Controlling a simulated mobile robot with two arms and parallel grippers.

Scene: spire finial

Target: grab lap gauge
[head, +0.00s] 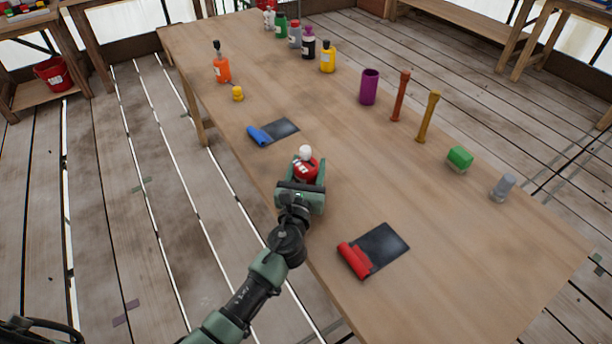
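I cannot tell for sure which object is the lap gauge. Two dark flat plates lie on the wooden table (440,215): one with a red roll-like handle (380,249) at the near right, one with a blue handle (284,128) farther left. My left gripper (305,176) is at the table's near edge between these plates. A red bottle with a white cap (305,154) sits between its fingers. The gripper hides the bottle's lower part, and I cannot tell whether the fingers press on it. My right gripper is out of view.
Along the far side stand a purple cup (369,87), a red-brown post (401,95), a yellow-brown post (428,116), a green block (460,159) and a grey cylinder (503,187). An orange bottle (222,67), a small yellow item (238,93) and several coloured bottles stand left. The table middle is clear.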

